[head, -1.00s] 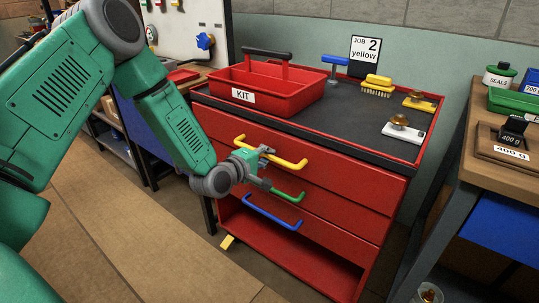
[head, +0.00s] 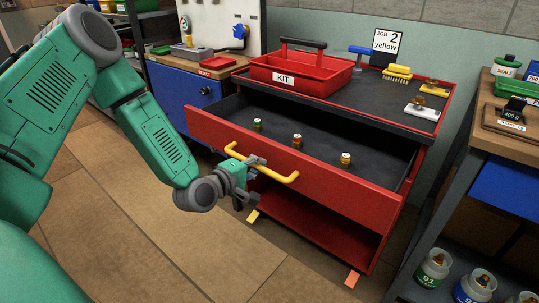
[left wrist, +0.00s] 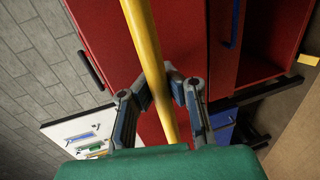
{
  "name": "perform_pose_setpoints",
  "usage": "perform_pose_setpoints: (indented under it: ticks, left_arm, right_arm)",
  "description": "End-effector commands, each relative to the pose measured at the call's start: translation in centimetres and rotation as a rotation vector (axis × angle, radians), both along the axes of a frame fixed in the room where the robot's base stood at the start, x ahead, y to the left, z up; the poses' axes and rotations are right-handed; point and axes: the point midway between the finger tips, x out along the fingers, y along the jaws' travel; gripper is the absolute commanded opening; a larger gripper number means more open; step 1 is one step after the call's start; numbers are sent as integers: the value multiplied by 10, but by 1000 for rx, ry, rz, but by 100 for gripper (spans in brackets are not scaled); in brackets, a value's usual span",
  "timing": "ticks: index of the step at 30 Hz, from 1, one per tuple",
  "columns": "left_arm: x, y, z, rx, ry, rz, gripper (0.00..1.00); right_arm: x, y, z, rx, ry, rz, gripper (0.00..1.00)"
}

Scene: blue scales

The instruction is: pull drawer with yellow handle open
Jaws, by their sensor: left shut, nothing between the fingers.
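The top red drawer (head: 345,192) with the yellow handle (head: 278,177) stands pulled well out of the red cabinet, its dark inside showing. My left gripper (head: 252,170) is at the middle of the handle, in front of the drawer face. In the left wrist view the yellow handle (left wrist: 146,45) runs lengthwise past my left gripper (left wrist: 178,82), with a finger on each side of it. The fingers are shut; whether they touch the handle I cannot tell. My right gripper is not in view.
Small capped items stand in the open drawer, a brass one (head: 346,159) at right. A red KIT tray (head: 315,87) and brushes stand on the cabinet top. A blue handle (left wrist: 236,22) shows lower down. A wooden bench (head: 490,140) is close at right.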

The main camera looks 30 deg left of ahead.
Motion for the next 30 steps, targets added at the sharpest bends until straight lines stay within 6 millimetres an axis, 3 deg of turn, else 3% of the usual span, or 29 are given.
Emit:
perform_pose_setpoints:
  ticks: [1, 12, 26, 29, 30]
  left_arm:
    - [-7, 10, 4, 5, -8, 24, 0]
    - [-48, 12, 3, 6, -12, 22, 0]
    - [-52, 12, 3, 5, -14, 21, 0]
    - [-52, 11, 3, 4, -13, 19, 30]
    - [-52, 10, 3, 4, -12, 17, 34]
  right_arm:
    - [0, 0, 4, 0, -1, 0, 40]
    - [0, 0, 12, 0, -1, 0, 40]
    - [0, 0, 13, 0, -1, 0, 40]
    - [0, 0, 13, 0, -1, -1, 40]
    - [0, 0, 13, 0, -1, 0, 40]
